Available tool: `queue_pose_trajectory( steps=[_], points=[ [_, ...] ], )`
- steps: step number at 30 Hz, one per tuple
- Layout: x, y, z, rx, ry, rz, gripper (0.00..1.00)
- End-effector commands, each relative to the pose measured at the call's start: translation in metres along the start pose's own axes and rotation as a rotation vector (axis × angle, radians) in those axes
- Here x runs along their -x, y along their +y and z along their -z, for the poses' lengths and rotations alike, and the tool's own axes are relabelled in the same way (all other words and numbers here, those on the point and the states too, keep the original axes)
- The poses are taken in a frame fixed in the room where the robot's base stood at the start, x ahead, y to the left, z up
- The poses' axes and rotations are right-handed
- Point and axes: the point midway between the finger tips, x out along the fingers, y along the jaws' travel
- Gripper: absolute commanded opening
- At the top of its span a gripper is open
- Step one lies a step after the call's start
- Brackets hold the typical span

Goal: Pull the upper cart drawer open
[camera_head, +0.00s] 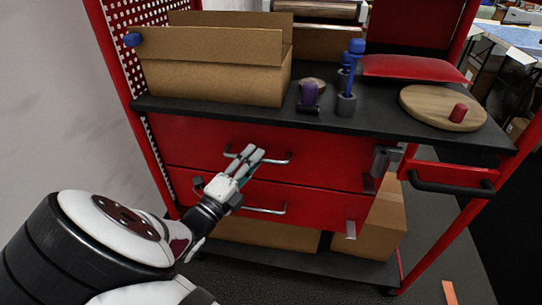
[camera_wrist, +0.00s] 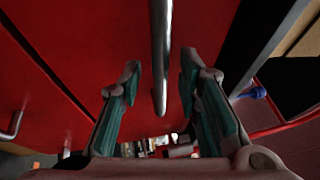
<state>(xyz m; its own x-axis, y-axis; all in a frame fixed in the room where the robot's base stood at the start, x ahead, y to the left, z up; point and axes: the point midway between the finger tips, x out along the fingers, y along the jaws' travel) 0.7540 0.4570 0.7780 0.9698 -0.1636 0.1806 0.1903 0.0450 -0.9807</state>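The red cart's upper drawer (camera_head: 328,156) looks shut, below the black worktop. Its silver bar handle (camera_head: 277,160) runs across its front, partly hidden by my gripper (camera_head: 254,153). In the wrist view the handle (camera_wrist: 160,50) comes down from the top edge between the two fingers of my gripper (camera_wrist: 161,72). The fingers are spread, with a gap on each side of the bar. I cannot tell whether the bar is fully within their reach.
The lower drawer (camera_head: 318,203) has its own handle (camera_head: 265,210). An open cardboard box (camera_head: 215,82), a blue-topped tool (camera_head: 355,75), a red cushion (camera_head: 415,67) and a round wooden board (camera_head: 425,107) sit on the worktop (camera_head: 390,120). A black push handle (camera_head: 450,188) juts out at right.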

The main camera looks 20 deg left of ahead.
Motion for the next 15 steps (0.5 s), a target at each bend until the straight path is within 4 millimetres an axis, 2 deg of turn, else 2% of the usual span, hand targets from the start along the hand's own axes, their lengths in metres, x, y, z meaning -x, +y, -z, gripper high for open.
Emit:
queue_pose_trajectory(
  steps=[12, 13, 15],
  points=[
    [0.0002, -0.0017, -0.0043, -0.002, -0.004, -0.001, 0.31],
    [0.0002, -0.0017, -0.0043, -0.001, -0.004, -0.001, 0.29],
    [0.0002, -0.0017, -0.0042, -0.001, -0.004, -0.001, 0.13]
  ],
)
